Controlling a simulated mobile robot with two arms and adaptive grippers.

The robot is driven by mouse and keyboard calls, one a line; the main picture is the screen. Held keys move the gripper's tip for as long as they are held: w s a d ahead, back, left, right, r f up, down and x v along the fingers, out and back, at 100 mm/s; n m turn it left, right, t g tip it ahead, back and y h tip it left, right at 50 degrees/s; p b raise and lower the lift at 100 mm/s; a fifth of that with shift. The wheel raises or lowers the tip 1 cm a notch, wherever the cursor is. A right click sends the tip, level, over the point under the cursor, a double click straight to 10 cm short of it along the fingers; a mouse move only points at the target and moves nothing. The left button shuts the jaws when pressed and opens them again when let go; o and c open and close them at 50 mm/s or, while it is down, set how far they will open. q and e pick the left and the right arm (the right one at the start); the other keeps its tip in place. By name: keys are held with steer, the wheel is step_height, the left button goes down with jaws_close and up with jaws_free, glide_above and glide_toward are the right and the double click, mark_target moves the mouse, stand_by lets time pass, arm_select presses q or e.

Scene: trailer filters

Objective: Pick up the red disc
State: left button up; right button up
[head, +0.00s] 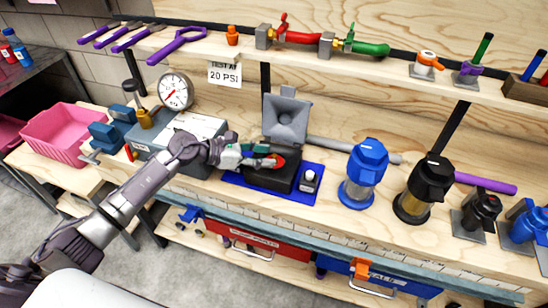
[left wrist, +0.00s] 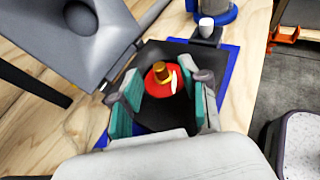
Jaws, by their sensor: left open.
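The red disc (left wrist: 154,85) lies in the black holder (left wrist: 163,55) and has a brass-coloured knob (left wrist: 161,74) on top. In the head view the red disc (head: 277,162) shows at the tip of my left gripper (head: 262,158). In the left wrist view my left gripper (left wrist: 161,98) is open, with its teal-padded fingers on either side of the disc. I cannot tell whether the fingers touch the disc. The holder sits on a blue mat (head: 300,193). My right gripper is in neither view.
A grey funnel-shaped piece (head: 287,118) stands behind the holder. A blue-topped filter (head: 364,173) and a black-topped filter (head: 424,188) stand to the right. A pressure gauge (head: 175,91) and a pink bin (head: 62,136) are at left. A shelf with tools runs above.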

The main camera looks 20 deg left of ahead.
arm_select(q)
steer(key=shift+x, duration=1.2)
jaws_close()
steer(key=shift+r, duration=0.2)
